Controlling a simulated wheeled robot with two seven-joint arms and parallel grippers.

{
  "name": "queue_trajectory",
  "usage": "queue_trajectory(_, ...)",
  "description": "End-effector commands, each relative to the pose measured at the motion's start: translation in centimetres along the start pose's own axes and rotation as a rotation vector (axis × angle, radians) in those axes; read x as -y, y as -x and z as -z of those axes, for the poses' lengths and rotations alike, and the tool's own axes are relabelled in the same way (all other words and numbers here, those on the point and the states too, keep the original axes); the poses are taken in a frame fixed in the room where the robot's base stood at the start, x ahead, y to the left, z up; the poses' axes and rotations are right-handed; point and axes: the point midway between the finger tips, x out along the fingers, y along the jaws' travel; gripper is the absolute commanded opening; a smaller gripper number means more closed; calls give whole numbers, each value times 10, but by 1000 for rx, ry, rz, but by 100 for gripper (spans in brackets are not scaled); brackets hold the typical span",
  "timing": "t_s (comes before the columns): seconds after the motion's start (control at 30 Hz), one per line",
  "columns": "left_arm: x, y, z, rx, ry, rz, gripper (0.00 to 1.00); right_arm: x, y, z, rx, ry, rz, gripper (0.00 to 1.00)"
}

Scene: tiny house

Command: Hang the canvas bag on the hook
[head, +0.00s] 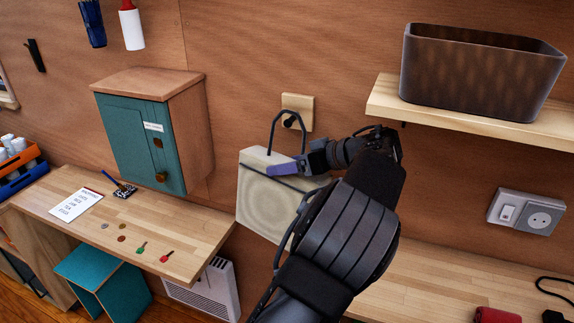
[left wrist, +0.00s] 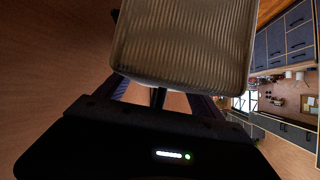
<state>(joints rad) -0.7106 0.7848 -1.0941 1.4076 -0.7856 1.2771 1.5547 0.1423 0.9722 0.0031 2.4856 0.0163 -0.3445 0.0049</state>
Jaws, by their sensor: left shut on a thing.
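The cream canvas bag (head: 262,200) hangs upright against the wooden wall, with its dark handle loop standing up from its top. The dark hook (head: 291,121) sits on a small square wooden plate (head: 304,103). The loop overlaps the hook in the head view; I cannot tell whether it is over the hook or only in front of it. My left gripper (head: 284,168) is shut on the bag near its top edge. In the left wrist view, the bag (left wrist: 185,45) fills the top middle, between and beyond the fingers (left wrist: 158,97). My right gripper is not in view.
A teal-fronted wall cabinet (head: 128,130) is to the left, above a wooden counter (head: 190,232) with a note and small items. A shelf (head: 470,118) with a dark bin (head: 480,75) juts out at the right. A socket panel (head: 526,212) is below it.

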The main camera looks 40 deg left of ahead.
Motion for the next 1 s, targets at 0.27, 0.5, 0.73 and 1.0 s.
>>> queue_trajectory(0.27,-6,-3,-3,-2,0,-1,4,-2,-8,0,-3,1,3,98)
queue_trajectory(0.5,-6,-3,-2,-2,0,-1,4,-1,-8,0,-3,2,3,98)
queue_trajectory(0.73,-6,-3,-2,-2,0,-1,4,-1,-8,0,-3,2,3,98)
queue_trajectory(1.0,-6,-3,-2,-2,1,-1,85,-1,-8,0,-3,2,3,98)
